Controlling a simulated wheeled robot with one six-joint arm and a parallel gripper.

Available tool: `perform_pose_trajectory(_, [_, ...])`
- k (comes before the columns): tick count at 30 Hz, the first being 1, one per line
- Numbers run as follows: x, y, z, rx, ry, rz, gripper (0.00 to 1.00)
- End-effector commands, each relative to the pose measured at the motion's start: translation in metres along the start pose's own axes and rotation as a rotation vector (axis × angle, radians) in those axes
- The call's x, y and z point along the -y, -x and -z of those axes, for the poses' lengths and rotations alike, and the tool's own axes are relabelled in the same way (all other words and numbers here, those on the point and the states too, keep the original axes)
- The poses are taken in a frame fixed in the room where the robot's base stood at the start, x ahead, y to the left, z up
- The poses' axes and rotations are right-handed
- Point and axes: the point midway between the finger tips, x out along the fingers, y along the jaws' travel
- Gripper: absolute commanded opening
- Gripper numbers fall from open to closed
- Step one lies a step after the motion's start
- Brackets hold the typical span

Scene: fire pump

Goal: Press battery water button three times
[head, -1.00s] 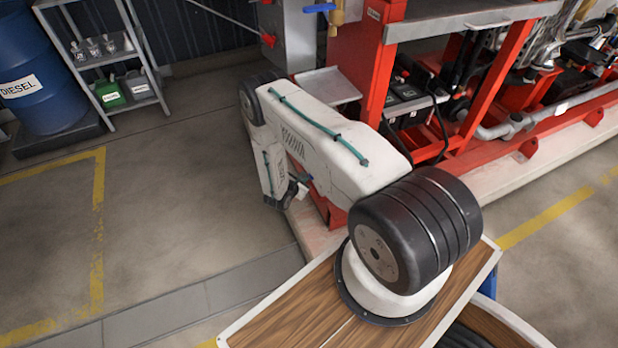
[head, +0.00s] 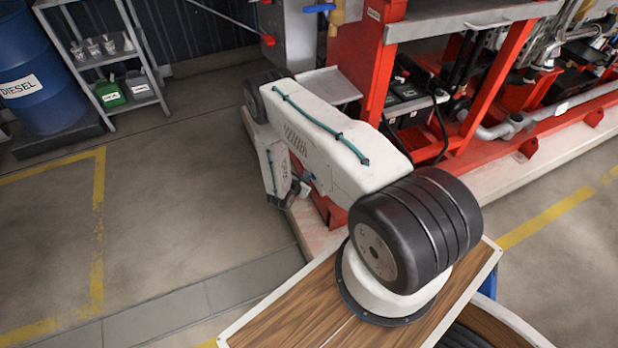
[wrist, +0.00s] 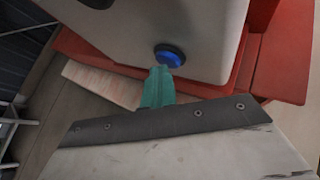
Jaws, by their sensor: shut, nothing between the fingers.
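A round blue button (wrist: 169,56) sits in a dark ring on a pale grey panel (wrist: 130,30) in the wrist view. My gripper (wrist: 161,70) is shut and empty, its teal fingers pointing up at the button's lower edge. The fingertips are very close to the button; I cannot tell if they touch it. In the head view my arm hides the button and the panel's front. Black batteries (head: 408,107) stand on the red pump frame in the head view.
A red frame post (head: 362,60) and a grey metal tray (head: 328,84) stand close beside my arm. A blue diesel drum (head: 42,70) and a shelf (head: 105,55) with cans are at the back left. The floor to the left is clear.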

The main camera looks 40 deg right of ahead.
Motion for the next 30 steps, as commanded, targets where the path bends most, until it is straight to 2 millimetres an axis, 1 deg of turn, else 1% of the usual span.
perform_pose_trajectory(8, [-0.002, 0.002, 0.002, 0.0, 0.0, 0.0, 0.0])
perform_pose_trajectory(19, [-0.012, 0.017, 0.012, 0.0, 0.001, -0.001, 0.0])
perform_pose_trajectory(30, [-0.013, 0.018, 0.013, 0.0, 0.0, 0.0, 0.0])
